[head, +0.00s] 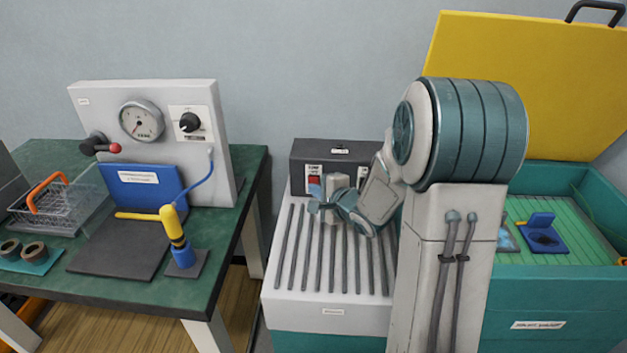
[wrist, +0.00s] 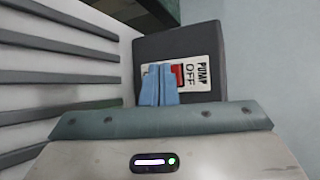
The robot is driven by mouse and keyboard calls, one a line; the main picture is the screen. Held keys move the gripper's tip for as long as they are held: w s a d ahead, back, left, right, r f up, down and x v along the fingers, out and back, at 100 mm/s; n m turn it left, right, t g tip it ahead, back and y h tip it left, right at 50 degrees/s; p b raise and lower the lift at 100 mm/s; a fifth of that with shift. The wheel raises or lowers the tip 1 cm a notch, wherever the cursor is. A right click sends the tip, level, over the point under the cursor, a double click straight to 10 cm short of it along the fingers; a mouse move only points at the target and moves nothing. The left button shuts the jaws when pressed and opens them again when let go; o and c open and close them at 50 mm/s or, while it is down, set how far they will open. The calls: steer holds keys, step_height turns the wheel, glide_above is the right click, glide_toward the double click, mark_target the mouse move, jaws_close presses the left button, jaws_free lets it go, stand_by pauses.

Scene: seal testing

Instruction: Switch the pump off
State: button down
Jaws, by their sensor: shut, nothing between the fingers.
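The dark grey switch box (head: 340,155) stands at the back of the ribbed white bench top. Its front carries a white plate with a red pump switch (head: 314,180). In the wrist view the box (wrist: 178,40) fills the middle, and the label (wrist: 200,75) reads PUMP and OFF. My gripper (head: 316,192) is shut and empty, its blue fingertips in front of the red switch. In the wrist view the fingertips (wrist: 157,70) cover part of the red switch (wrist: 179,70). I cannot tell whether they touch it. The switch's position is not clear.
A second label plate on the box is partly hidden by my arm. The ribbed white top (head: 325,285) is clear. A green table (head: 150,285) with a gauge panel (head: 215,145) stands left, and a teal chest (head: 550,300) with a raised yellow lid (head: 530,80) stands right.

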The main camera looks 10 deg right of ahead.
steer(key=shift+w+d+r+p, duration=0.1)
steer(key=shift+w+p, duration=0.05)
steer(key=shift+p, duration=0.15)
steer(key=shift+w, duration=0.25)
steer(key=shift+w+d+p, duration=0.15)
steer(key=shift+w+p, duration=0.1)
steer(key=shift+p, duration=0.2)
stand_by(0.5)
stand_by(0.3)
steer(key=shift+s+a, duration=0.25)
steer(key=shift+s, duration=0.45)
steer(key=shift+s+a+f, duration=0.15)
steer(key=shift+s+a, duration=0.1)
steer(key=shift+s, duration=0.55)
steer(key=shift+s+a+f, duration=0.15)
steer(key=shift+s+a, duration=0.1)
steer(key=shift+s, duration=0.5)
steer(key=shift+s+a+f, duration=0.15)
steer(key=shift+s+a, duration=0.1)
steer(key=shift+s, duration=0.55)
